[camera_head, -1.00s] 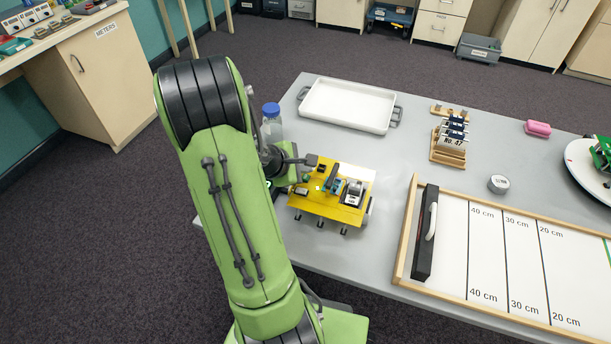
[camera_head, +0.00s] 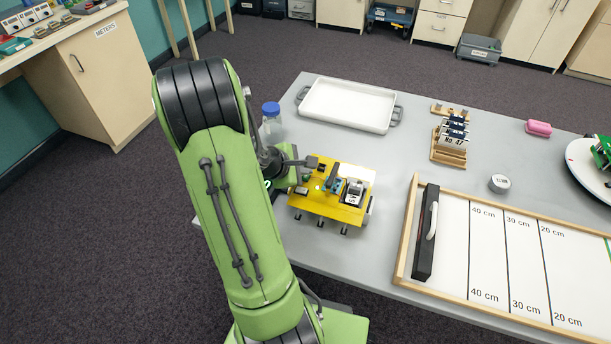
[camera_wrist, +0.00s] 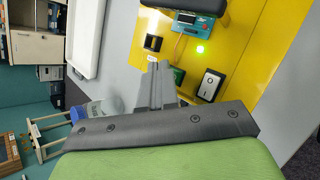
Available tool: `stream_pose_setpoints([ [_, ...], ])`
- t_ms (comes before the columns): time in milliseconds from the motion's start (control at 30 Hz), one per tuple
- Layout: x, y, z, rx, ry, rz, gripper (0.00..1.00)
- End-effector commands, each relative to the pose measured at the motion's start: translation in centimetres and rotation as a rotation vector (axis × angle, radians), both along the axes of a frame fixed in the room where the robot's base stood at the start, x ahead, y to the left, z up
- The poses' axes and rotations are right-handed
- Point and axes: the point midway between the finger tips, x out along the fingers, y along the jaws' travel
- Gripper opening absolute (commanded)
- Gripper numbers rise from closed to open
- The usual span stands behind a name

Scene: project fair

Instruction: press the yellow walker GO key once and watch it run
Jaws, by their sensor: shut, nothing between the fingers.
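The yellow walker (camera_head: 325,208) stands on the grey table, left of the marked track, with several dark feet along its near side. In the wrist view its yellow deck (camera_wrist: 262,45) carries a teal display board (camera_wrist: 193,24), a lit green lamp (camera_wrist: 200,49), a black-and-white rocker switch (camera_wrist: 209,85), a black square part (camera_wrist: 153,42) and a green part (camera_wrist: 178,76) beside the fingers. No GO lettering is readable. My gripper (camera_wrist: 158,66) is shut and empty, its fingertips close to the deck's left edge. I cannot tell whether they touch it. It also shows in the head view (camera_head: 310,162).
A bottle with a blue cap (camera_head: 271,122) stands close behind my wrist. A white tray (camera_head: 347,88) lies at the back. A wooden rack (camera_head: 447,157), a grey weight (camera_head: 499,183), a pink block (camera_head: 538,128) and the framed distance track (camera_head: 484,300) are to the right.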

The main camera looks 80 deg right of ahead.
Motion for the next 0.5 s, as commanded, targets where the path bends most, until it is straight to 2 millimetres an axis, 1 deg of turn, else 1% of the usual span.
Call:
stream_pose_setpoints([
  [500, 0.03, 0.00, -0.45, -0.001, 0.000, 0.001, 0.00],
])
